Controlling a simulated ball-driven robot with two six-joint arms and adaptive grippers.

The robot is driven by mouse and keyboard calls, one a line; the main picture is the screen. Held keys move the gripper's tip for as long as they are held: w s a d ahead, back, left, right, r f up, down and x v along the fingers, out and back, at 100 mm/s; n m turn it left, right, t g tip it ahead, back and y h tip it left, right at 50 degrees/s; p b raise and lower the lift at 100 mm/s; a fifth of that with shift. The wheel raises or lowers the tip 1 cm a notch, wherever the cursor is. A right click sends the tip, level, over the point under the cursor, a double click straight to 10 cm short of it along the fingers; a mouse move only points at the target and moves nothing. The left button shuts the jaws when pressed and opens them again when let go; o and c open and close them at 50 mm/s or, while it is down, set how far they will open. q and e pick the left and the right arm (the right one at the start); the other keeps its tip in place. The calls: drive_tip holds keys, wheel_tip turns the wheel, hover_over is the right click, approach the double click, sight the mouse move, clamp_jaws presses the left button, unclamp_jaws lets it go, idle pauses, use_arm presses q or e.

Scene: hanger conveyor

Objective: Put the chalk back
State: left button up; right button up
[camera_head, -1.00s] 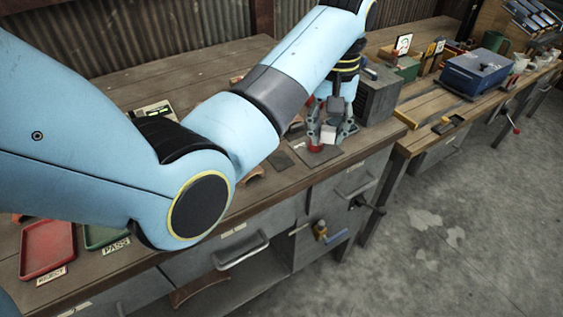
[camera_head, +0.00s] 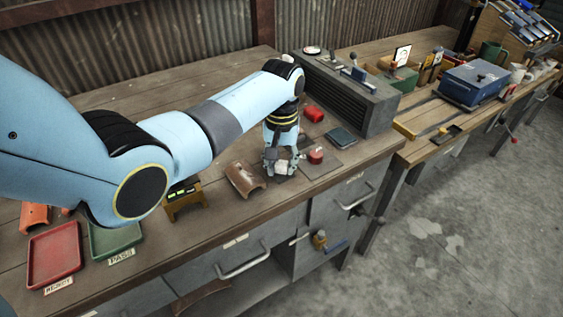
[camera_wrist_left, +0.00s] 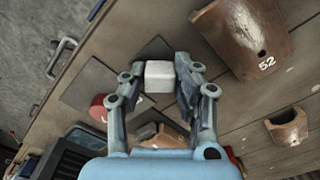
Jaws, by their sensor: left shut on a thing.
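A small white block, which looks like the chalk (camera_wrist_left: 159,74), is between the fingertips of my left gripper (camera_wrist_left: 155,82). My left gripper (camera_head: 281,168) is shut on it and points down, low over the front of the bench. A dark square pad (camera_wrist_left: 156,48) lies under or just beyond the block in the wrist view. I cannot tell whether the block touches the pad. A larger grey pad (camera_head: 322,167) lies to the right, with a red round piece (camera_head: 316,156) near its edge. My right gripper is out of view.
A brown curved tile (camera_head: 245,178) lies close left of the gripper; it is marked 52 in the wrist view (camera_wrist_left: 240,32). A grey vented box (camera_head: 350,92) stands behind right. A red tray (camera_head: 53,252) and green tray (camera_head: 113,238) are at left. The bench's front edge is near.

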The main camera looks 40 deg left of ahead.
sight(281, 163)
use_arm(q)
drive_tip(key=o, duration=0.8)
drive_tip(key=shift+f, duration=0.1)
drive_tip(key=shift+o, duration=1)
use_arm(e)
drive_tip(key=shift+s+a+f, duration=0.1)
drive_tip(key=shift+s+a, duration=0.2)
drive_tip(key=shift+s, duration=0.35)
use_arm(q)
wheel_tip(281, 163, up, 12)
drive_tip(key=shift+r, duration=0.2)
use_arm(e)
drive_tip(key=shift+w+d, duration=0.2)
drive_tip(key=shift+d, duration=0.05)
